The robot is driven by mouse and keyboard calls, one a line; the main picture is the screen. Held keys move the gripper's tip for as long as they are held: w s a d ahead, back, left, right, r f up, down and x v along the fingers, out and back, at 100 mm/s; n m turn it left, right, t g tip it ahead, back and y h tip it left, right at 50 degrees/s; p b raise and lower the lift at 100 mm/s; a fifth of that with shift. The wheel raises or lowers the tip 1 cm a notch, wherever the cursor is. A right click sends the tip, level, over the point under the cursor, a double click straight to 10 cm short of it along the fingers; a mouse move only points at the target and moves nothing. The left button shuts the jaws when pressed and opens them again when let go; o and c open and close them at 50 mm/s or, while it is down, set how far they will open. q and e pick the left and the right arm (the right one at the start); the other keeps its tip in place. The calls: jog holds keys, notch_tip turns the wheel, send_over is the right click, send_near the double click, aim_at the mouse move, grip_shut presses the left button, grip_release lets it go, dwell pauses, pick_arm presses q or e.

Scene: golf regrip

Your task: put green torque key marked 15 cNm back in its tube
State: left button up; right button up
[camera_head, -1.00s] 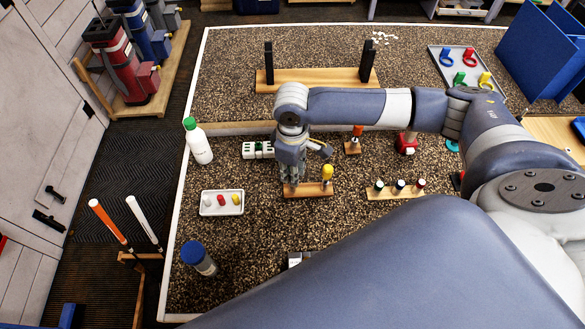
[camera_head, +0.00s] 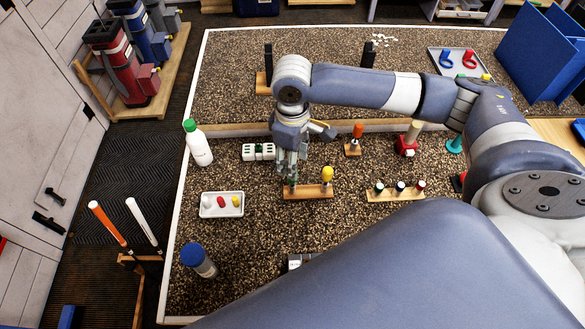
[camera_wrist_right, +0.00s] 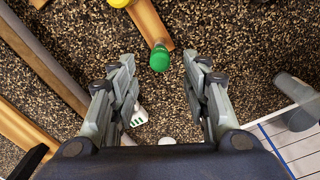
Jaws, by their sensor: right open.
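A green-capped torque key (camera_wrist_right: 159,58) stands at one end of a small wooden rack (camera_wrist_right: 150,22). A yellow-topped key (camera_head: 327,174) stands at the rack's other end. My right gripper (camera_head: 290,178) is over the green key's end of the rack (camera_head: 309,192) in the head view. In the right wrist view its fingers (camera_wrist_right: 158,62) are spread wide on either side of the green cap, with visible gaps and no contact. The 15 cNm marking is too small to read. The key's shaft and its tube are hidden below the cap. My left gripper is not in view.
A white tray (camera_head: 204,212) with small coloured pieces lies left of the rack.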

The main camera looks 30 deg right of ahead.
notch_tip(320, 180, up, 5)
jog(key=shift+r, duration=0.2)
dwell(0.9)
